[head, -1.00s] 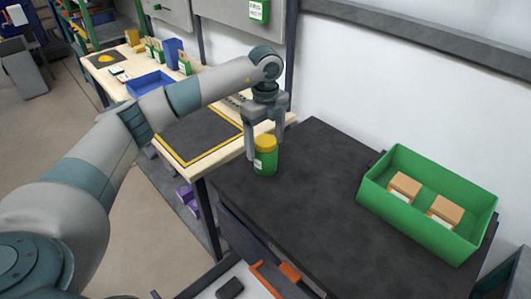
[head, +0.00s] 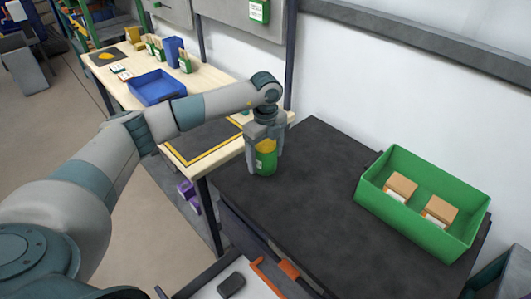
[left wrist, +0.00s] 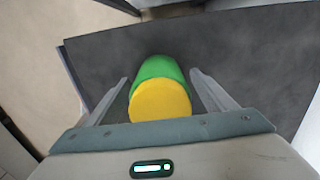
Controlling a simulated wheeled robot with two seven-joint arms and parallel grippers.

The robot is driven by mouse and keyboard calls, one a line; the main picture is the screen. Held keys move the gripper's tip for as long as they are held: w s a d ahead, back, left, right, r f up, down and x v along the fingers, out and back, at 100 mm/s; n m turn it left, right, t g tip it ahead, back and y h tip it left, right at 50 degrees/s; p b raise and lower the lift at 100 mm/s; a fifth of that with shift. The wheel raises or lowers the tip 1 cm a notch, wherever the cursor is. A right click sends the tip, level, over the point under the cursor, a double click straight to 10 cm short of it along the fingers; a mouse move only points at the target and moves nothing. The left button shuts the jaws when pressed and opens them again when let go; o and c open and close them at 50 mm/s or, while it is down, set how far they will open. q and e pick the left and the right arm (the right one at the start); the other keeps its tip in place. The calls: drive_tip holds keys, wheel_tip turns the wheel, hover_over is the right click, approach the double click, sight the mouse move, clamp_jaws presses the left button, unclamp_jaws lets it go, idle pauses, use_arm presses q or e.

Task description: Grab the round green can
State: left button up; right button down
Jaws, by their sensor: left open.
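The round green can (head: 265,162) with a yellow lid stands upright on the dark table, near its left corner. My left gripper (head: 265,162) is open and points down, with its fingers around the upper part of the can. In the left wrist view the can (left wrist: 160,72) stands between the two open fingers (left wrist: 160,95), with a small gap on each side. The yellow lid faces the camera. My right gripper is not in view.
A green bin (head: 420,225) with two small boxes stands on the right of the dark table (head: 310,195). A wooden bench (head: 222,160) with a blue tray (head: 157,88) adjoins at the left. The middle of the dark table is clear.

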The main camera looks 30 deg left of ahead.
use_arm(q)
drive_tip(key=shift+f, duration=0.2)
idle(0.3)
drive_tip(key=c, duration=1.5)
drive_tip(key=shift+r, duration=0.1)
drive_tip(key=shift+w+r, duration=0.1)
